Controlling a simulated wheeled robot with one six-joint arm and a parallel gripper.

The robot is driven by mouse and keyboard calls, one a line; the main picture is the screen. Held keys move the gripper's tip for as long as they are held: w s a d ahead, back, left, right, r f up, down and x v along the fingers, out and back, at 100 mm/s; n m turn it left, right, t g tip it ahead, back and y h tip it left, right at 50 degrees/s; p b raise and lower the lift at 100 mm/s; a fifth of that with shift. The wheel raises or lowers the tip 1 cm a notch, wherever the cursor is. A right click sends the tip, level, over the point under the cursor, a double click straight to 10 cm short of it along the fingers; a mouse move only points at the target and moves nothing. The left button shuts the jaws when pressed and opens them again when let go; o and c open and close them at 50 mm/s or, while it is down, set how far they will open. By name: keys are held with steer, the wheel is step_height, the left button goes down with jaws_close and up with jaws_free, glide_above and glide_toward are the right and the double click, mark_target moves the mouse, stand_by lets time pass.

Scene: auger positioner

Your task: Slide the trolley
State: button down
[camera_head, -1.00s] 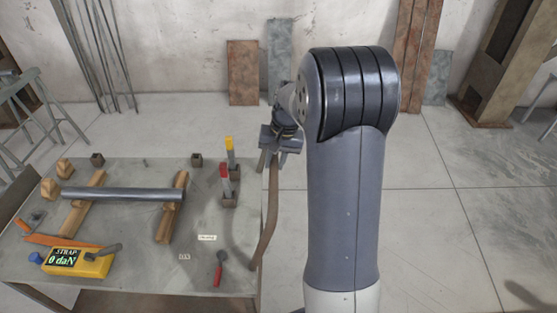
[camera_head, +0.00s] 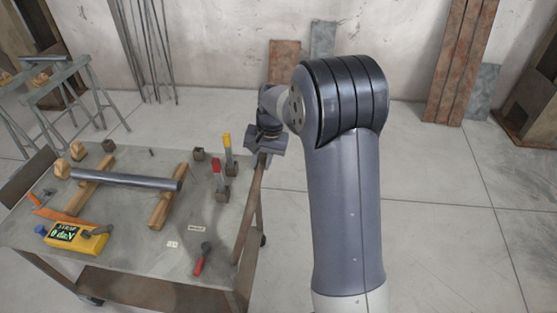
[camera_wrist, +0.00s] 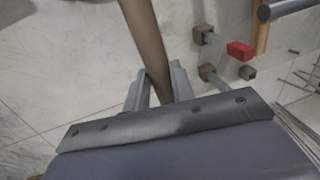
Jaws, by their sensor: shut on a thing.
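The trolley (camera_head: 140,228) is a grey-topped wheeled table at the left of the head view, with a lower shelf (camera_head: 150,290). Its brown handle bar (camera_head: 246,220) runs along the right edge. My gripper (camera_head: 264,156) is at the far part of that bar and is shut on it. In the wrist view the handle bar (camera_wrist: 146,40) passes between the fingers of my gripper (camera_wrist: 160,88). A caster (camera_head: 263,240) shows under the right side. The exact finger contact is partly hidden.
On the trolley lie a steel tube (camera_head: 125,180) on wooden blocks, a yellow strap gauge (camera_head: 75,236), a red-handled tool (camera_head: 201,260) and red and yellow posts. A trestle (camera_head: 85,85) stands at the back left. Panels and rods lean on the wall. Floor at right is clear.

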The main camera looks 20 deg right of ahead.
steer(key=w+a+p, duration=0.2)
steer(key=w+a, duration=0.2)
steer(key=a, duration=0.7)
steer(key=shift+w+a, duration=0.4)
steer(key=shift+r, duration=0.15)
steer(key=c, duration=1.3)
jaws_free()
steer(key=shift+a, duration=0.15)
steer(key=shift+o, duration=0.3)
step_height(320, 180, up, 10)
steer(key=d+b, duration=0.1)
steer(key=d, duration=0.1)
steer(key=shift+s+r+b, duration=0.2)
steer(key=shift+s+b, duration=0.1)
steer(key=shift+s, duration=0.05)
